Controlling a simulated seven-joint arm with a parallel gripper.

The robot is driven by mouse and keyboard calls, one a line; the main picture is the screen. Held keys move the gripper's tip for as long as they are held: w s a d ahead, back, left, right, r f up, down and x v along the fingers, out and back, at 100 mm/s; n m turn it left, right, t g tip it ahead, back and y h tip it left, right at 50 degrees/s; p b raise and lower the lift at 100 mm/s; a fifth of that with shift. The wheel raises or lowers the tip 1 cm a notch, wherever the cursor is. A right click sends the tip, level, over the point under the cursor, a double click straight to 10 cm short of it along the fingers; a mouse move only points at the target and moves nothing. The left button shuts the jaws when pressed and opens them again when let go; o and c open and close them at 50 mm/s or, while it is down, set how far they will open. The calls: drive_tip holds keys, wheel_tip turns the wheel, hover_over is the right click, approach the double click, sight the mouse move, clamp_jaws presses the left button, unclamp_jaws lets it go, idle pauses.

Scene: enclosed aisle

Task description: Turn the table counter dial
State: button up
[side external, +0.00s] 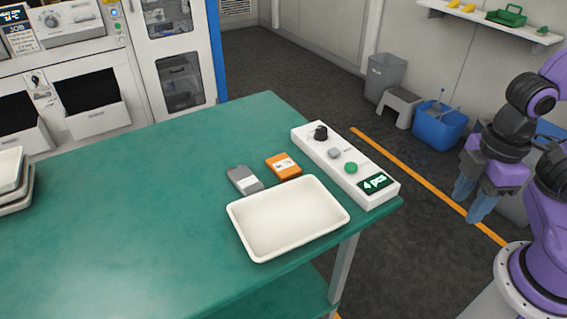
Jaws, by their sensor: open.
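The counter box (312,143) is a long white panel along the right edge of the green table (130,195). Its black dial (320,132) is at the far end. A grey button and a green button (351,168) follow toward the near end, where a small display (375,184) reads "4 pcs". My gripper (469,207) hangs at the right, off the table and apart from the box. Its blue fingers point down and are open, with nothing seen between them. The dial's pointer is too small to read.
A white tray (238,226) lies beside the box, with a grey packet (242,180) and an orange packet (284,166) behind it. Stacked trays (14,200) sit at the far left. A grey bin, a stool and a blue bucket (437,128) stand on the floor behind.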

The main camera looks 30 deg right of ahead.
drive_tip(key=o, duration=0.3)
drive_tip(key=w+a+r, duration=0.4)
drive_tip(key=w+a, duration=0.2)
drive_tip(key=w, duration=0.4)
wheel_tip(320, 180, up, 5)
drive_tip(key=n, duration=0.1)
hover_over(322, 128)
wheel_tip(322, 128, down, 16)
drive_tip(key=shift+f, duration=0.15)
drive_tip(key=c, duration=1)
